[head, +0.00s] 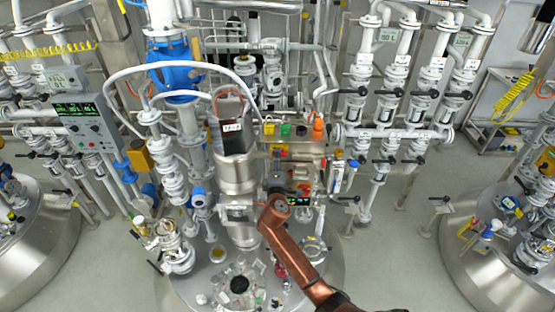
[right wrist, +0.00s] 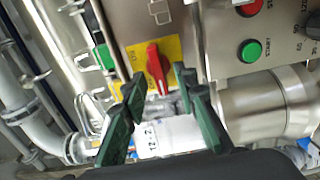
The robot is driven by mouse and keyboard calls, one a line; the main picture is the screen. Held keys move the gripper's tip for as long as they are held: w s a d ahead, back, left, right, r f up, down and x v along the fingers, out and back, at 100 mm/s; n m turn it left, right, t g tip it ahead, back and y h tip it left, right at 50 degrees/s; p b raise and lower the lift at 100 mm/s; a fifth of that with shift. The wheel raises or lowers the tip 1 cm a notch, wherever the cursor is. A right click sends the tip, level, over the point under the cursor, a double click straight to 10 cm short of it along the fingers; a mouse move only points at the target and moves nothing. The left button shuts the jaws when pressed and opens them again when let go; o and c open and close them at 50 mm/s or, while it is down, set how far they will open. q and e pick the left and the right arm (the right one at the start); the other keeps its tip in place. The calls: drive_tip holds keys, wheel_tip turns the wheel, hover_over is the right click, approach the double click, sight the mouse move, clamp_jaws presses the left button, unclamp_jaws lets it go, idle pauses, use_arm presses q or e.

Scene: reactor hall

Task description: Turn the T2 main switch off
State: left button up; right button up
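The main switch (right wrist: 156,66) is a red rotary handle on a yellow plate, on a steel control box (head: 293,148). In the right wrist view its handle stands nearly upright in the picture. My right gripper (right wrist: 159,80) is open, with its dark green fingers on either side of the handle's lower end; I cannot tell whether they touch it. In the head view my right gripper (head: 277,182) is in front of the box, and I cannot make out the switch clearly. My left gripper is not in view.
A green start button (right wrist: 250,51) sits right of the switch, with a red button (right wrist: 250,7) above it. A steel cylinder (right wrist: 270,105) and a white label lie below. In the head view, pipes and valves (head: 392,100) crowd the back; grey floor (head: 400,245) is clear at right.

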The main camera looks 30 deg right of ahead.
drive_tip(key=v, duration=1.2)
idle(0.3)
wheel_tip(320, 180, down, 31)
drive_tip(key=a+g+y+b, duration=0.2)
drive_tip(key=g+y+b, duration=0.1)
drive_tip(key=y+b, duration=0.15)
drive_tip(key=s+f+m+g+y+b, duration=0.15)
drive_tip(key=s+f, duration=0.25)
drive_tip(key=f, duration=0.5)
drive_tip(key=s+f+g+b, duration=0.1)
drive_tip(key=s+f+b, duration=0.15)
drive_tip(key=f, duration=0.75)
drive_tip(key=s+f+m+g+y+b, duration=0.1)
drive_tip(key=s+f+g, duration=0.1)
drive_tip(key=s+f, duration=0.5)
drive_tip(key=s+a+f+m+g+y+b, duration=0.1)
drive_tip(key=s+f+m+g+b, duration=0.1)
drive_tip(key=s+f, duration=0.85)
drive_tip(key=s+f+m+g+b, duration=0.1)
drive_tip(key=s+f+g+b, duration=0.1)
drive_tip(key=s+f, duration=0.85)
drive_tip(key=s+f+m+g+b, duration=0.1)
drive_tip(key=s+f+m+b, duration=0.1)
drive_tip(key=s+f, duration=0.5)
drive_tip(key=s+f+m+g+y+b, duration=0.1)
drive_tip(key=s+f, duration=0.7)
drive_tip(key=s, duration=0.8)
drive_tip(key=shift+m+g+b, duration=0.35)
drive_tip(key=shift+m+g, duration=0.1)
drive_tip(key=shift+m, duration=0.5)
